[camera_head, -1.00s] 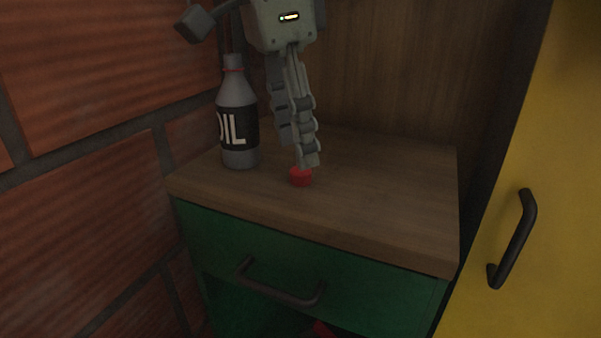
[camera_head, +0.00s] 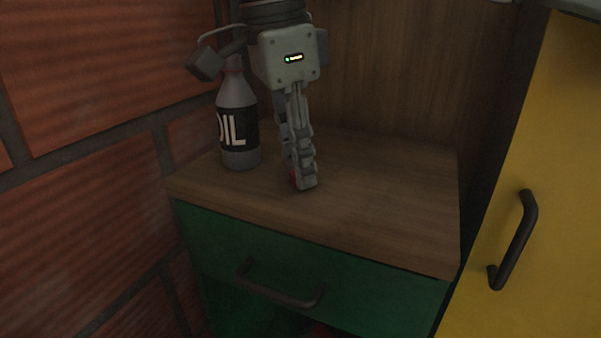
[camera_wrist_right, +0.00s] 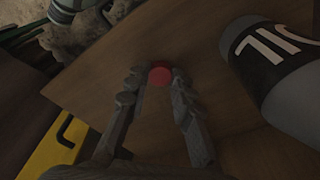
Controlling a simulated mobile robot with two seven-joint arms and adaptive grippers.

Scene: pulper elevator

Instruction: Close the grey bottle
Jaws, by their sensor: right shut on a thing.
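The grey bottle (camera_head: 238,117) with a black OIL label stands upright on the wooden cabinet top, at its left side near the brick wall. It also shows at the right of the right wrist view (camera_wrist_right: 285,75). A red cap (camera_wrist_right: 160,76) is between the fingertips of my right gripper (camera_wrist_right: 159,82). In the head view my right gripper (camera_head: 301,183) points down at the cabinet top, its fingers closed on the cap and mostly hiding it. The bottle's neck is partly hidden behind my wrist parts. My left gripper is not in view.
The wooden top (camera_head: 390,200) is clear to the right of my gripper. Below it is a green drawer (camera_head: 330,285) with a dark handle. A yellow door (camera_head: 550,180) with a dark handle stands at the right. A brick wall (camera_head: 90,130) bounds the left.

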